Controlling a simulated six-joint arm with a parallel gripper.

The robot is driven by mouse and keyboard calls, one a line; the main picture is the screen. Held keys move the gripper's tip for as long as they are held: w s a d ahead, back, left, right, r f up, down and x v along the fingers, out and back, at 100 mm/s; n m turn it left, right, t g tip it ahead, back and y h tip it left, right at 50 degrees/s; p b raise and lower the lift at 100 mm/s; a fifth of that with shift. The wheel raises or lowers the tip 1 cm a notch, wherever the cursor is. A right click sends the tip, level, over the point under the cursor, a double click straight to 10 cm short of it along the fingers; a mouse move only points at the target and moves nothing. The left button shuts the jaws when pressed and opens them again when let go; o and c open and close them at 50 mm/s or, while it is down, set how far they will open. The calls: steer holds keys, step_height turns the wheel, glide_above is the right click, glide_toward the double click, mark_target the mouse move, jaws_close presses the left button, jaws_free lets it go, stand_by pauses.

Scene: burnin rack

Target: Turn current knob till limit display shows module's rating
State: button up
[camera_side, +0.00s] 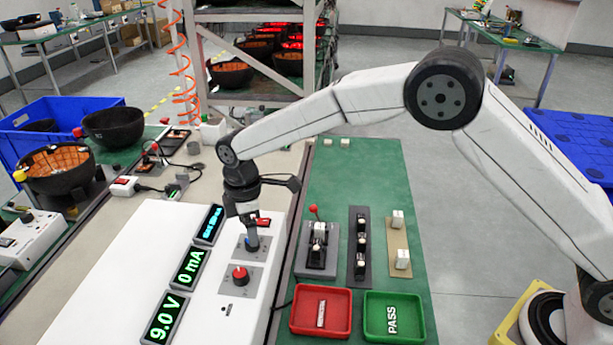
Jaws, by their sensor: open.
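The white power supply (130,255) stands at the front left with three displays on its sloped top. The green voltage display (166,318) reads 9.0 V and the green current display (190,267) reads 0 mA. A blue-lit display (208,223) is too small to read. My gripper (250,238) points down, open, at a blue-grey knob (251,245) on a grey plate. Its fingertips partly hide this knob, and I cannot tell whether they touch it. A red knob (240,275) stands on another plate just in front. No module rating is readable.
A red tray (345,314) and a green PASS tray (370,312) lie on the green mat at the right. Behind them are a fixture with a red-tipped lever (316,240), a black strip (359,270) and a tan plate (392,240). A metal rack stands behind.

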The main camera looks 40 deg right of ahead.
steer(key=shift+w+r, duration=0.1)
steer(key=shift+r, duration=2.3)
steer(key=shift+d, duration=0.1)
steer(key=shift+d, duration=0.45)
steer(key=s+d+f+m+t, duration=0.1)
steer(key=s+d+m+t, duration=0.2)
steer(key=s+d+m, duration=1.1)
steer(key=s+d, duration=0.8)
steer(key=s, duration=0.1)
steer(key=shift+f+m, duration=0.3)
steer(key=shift+f, duration=0.05)
steer(key=shift+w+d, duration=0.1)
